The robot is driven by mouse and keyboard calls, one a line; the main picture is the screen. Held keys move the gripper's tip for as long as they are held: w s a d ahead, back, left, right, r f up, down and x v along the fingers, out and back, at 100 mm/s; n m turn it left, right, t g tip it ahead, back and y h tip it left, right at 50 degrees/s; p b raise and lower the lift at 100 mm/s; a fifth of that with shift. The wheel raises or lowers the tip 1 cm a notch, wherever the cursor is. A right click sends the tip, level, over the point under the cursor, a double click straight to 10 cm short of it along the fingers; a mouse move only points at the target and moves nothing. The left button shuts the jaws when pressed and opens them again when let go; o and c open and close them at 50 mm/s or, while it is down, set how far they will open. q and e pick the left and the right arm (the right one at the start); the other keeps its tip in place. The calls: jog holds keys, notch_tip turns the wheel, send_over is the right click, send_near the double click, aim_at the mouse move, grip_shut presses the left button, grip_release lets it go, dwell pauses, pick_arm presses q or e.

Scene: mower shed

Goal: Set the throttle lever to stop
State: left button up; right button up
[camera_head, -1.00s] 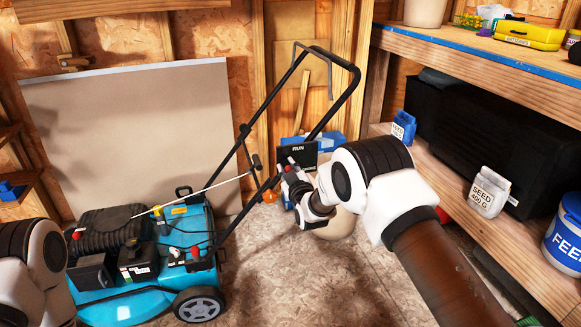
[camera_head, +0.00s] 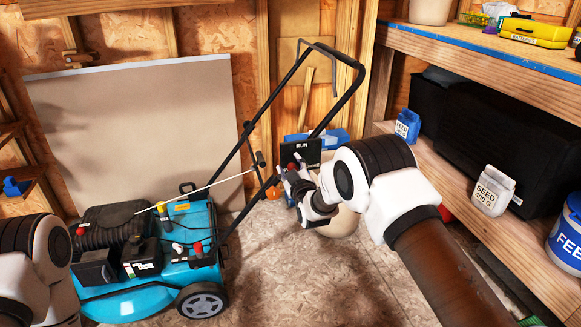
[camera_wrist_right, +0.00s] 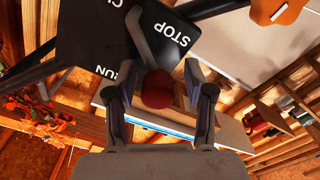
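The black throttle plate (camera_head: 308,150) is on the mower's handle, and RUN shows on it in the head view. In the right wrist view the plate (camera_wrist_right: 95,40) shows STOP and RUN and part of a third label. The grey throttle lever (camera_wrist_right: 141,40) ends in a red knob (camera_wrist_right: 157,88), which lies between the RUN and STOP labels. My right gripper (camera_wrist_right: 160,72) is open, with one finger on each side of the knob; I cannot tell whether either touches it. In the head view the right gripper (camera_head: 291,172) is at the plate. My left gripper is out of view.
The turquoise mower (camera_head: 150,275) stands at the left, its black handle (camera_head: 335,100) rising toward the right.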

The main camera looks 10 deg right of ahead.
jog(key=s, duration=1.2)
jog(key=shift+d, duration=0.2)
jog(key=s+d+f+m+g+h, duration=0.1)
jog(key=s+d+f+g, duration=0.25)
jog(key=s+f, duration=0.75)
jog(key=s+d+f+m+g, duration=0.2)
jog(key=s+f+g, duration=0.3)
jog(key=s+f, duration=0.6)
jog(key=s+f+m+g, duration=0.1)
jog(key=s+f+g, duration=0.4)
jog(key=s, duration=0.4)
jog(key=s+f+m+g, duration=0.1)
jog(key=s+m+g, duration=0.25)
jog(key=s, duration=0.95)
notch_tip(320, 180, up, 26)
jog(key=g+p, duration=0.1)
jog(key=p, duration=2.5)
jog(key=shift+s, duration=0.4)
